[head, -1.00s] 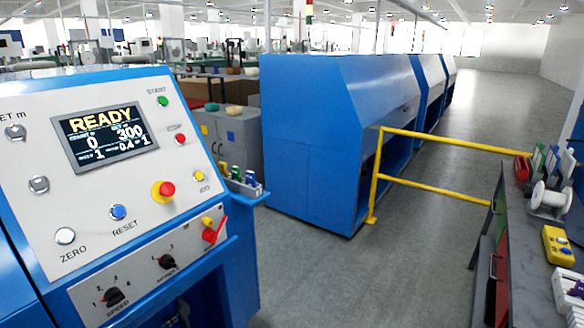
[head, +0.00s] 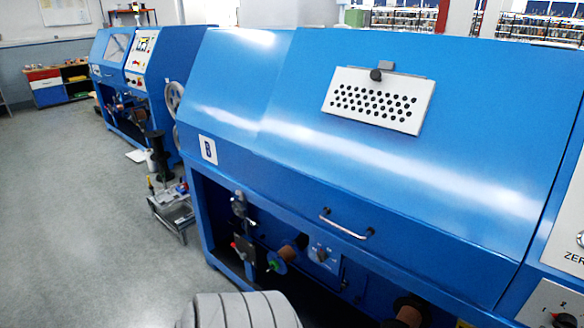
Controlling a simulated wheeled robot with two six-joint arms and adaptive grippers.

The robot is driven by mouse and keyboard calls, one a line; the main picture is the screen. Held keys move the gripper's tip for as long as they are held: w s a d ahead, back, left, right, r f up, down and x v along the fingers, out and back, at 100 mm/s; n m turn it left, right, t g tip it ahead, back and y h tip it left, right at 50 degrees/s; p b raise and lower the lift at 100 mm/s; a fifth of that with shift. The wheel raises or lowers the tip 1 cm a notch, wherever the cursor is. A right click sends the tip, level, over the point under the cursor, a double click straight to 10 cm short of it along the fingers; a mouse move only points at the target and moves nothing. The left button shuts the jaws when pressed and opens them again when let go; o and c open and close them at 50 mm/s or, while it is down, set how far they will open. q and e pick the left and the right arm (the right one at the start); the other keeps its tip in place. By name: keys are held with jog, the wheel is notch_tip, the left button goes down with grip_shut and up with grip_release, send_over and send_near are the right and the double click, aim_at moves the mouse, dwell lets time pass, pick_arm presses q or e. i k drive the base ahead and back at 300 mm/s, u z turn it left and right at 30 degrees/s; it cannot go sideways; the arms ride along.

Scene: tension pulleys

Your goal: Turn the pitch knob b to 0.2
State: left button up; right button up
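No knob can be read as pitch knob b in the head view. A small grey panel (head: 323,256) with small dark controls sits inside the open lower bay of the blue machine (head: 400,130); its labels are too small to read. At the right edge, part of a pale control panel (head: 545,303) shows a black selector knob (head: 565,320), cut off by the frame; which knob this is I cannot tell. Neither gripper is in view.
The blue machine's hood has a handle (head: 347,224) and a perforated white plate (head: 380,100). Copper-coloured spools (head: 408,312) sit in its lower bay. A small trolley (head: 174,212) stands at its left end. Another blue machine (head: 150,75) stands behind. Grey floor (head: 60,220) is clear at left.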

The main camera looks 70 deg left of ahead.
aim_at(322, 257)
jog(key=u, duration=2.1)
